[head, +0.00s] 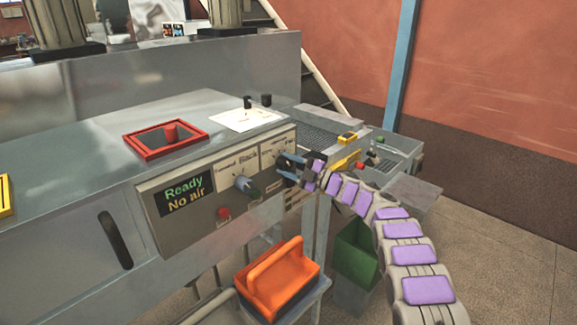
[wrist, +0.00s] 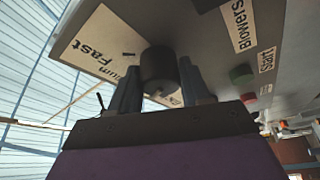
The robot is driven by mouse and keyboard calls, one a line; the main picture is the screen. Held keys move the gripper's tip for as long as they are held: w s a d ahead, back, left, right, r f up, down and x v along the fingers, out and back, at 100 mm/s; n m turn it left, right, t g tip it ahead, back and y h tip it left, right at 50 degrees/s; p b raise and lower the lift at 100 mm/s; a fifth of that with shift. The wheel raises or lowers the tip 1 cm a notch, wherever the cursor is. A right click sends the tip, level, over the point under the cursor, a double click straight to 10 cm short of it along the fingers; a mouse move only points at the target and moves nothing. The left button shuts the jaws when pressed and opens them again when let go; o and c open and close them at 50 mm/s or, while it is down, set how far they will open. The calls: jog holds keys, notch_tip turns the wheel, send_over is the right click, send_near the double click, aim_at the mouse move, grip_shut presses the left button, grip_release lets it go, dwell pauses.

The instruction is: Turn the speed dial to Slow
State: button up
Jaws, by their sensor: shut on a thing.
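The speed dial (wrist: 159,68) is a dark round knob on the control panel, seen close in the wrist view. It sits between the two fingers of my gripper (head: 288,168), which is shut on it. Its label plate (wrist: 92,45) shows "Fast" and part of a word ending in "ium". The rest of the lettering is hidden behind the knob and the fingers. A small dark mark lies on the plate near the knob; I cannot tell which setting the dial points to. In the head view my gripper covers most of the dial at the panel's right end.
Another dial (head: 246,185) and a red button (head: 224,213) are left of my gripper. A screen (head: 184,193) reads "Ready" and "No air". A green button (wrist: 241,74) is beside the dial. An orange container (head: 281,279) stands below the panel.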

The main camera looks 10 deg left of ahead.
jog(key=shift+f+n+g+h, duration=0.15)
jog(key=shift+n+g+h, duration=0.35)
jog(key=shift+n, duration=1.2)
jog(key=o, duration=1)
jog(key=p+v, duration=0.2)
jog(key=v, duration=1.5)
jog(key=shift+d, duration=0.3)
